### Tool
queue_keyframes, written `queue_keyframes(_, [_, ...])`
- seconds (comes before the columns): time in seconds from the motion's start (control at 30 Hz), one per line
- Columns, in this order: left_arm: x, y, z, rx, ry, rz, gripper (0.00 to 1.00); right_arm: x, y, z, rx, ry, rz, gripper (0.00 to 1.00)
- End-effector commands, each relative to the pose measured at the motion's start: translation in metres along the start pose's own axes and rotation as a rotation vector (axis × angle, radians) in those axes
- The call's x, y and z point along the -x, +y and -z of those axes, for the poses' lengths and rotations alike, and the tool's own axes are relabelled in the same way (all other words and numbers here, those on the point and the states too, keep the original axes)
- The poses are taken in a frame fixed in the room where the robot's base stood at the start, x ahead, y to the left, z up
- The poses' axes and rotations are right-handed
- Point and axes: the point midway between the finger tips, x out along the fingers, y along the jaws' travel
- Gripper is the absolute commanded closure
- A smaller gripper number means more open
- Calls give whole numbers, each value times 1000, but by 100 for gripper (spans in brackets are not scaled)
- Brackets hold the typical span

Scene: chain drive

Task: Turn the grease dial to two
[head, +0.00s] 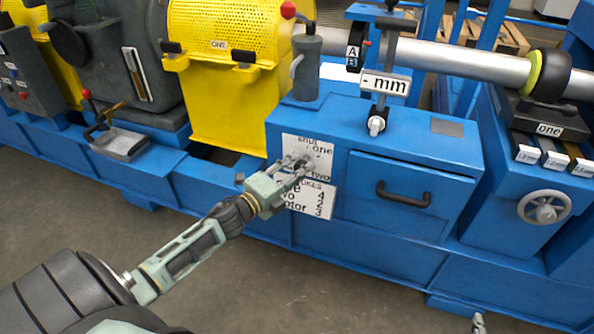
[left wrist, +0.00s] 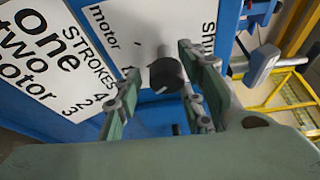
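The grease dial is a dark round knob (left wrist: 166,75) on a white plate (head: 318,150) on the front of the blue cabinet. The plate reads "shut", "one" and "two"; "motor" also shows in the left wrist view. My left gripper (head: 297,164) is at the dial and partly hides it in the head view. In the left wrist view its fingers (left wrist: 158,90) are apart, one on each side of the knob, with nothing clamped. I cannot tell which mark the knob points at.
A STROKES plate (head: 312,200) is just below the dial. A drawer with a black handle (head: 403,194) is to its right, and a dark grey cylinder with a lever (head: 307,68) stands above. A handwheel (head: 544,207) is farther right. The floor in front is clear.

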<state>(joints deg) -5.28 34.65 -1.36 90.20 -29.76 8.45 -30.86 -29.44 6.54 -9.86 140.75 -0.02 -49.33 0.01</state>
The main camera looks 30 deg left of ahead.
Motion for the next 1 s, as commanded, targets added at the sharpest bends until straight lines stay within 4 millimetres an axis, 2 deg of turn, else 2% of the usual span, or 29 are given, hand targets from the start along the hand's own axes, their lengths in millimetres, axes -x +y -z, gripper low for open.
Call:
queue_keyframes(0.33, [1, 0, 2, 1, 3, 2, 58, 0, 0, 1, 0, 3, 1, 60])
queue_keyframes(0.47, [9, 0, 1, 1, 3, 2, 58, 0, 0, 1, 0, 3, 1, 60])
queue_keyframes(1.0, [101, 2, 2, 2, 4, -2, 58, 0, 0, 1, 0, 2, 0, 60])
